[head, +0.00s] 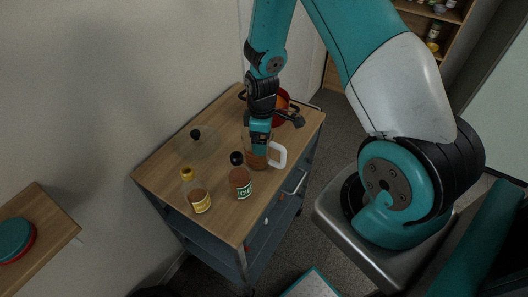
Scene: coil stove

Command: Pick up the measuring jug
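The measuring jug (284,156) stands on the wooden top of a trolley, right of the middle. Its white handle points to the right, and its see-through body is partly hidden behind my gripper. My gripper (259,149) comes down from above and overlaps the jug's upper part, just left of the handle. Its fingers are too small and too hidden to tell whether they are open or shut, or whether they touch the jug.
On the trolley top (165,178), a dark-capped bottle (240,182) with a green label stands close in front of the jug. A red-orange pot (282,98) is behind my gripper.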

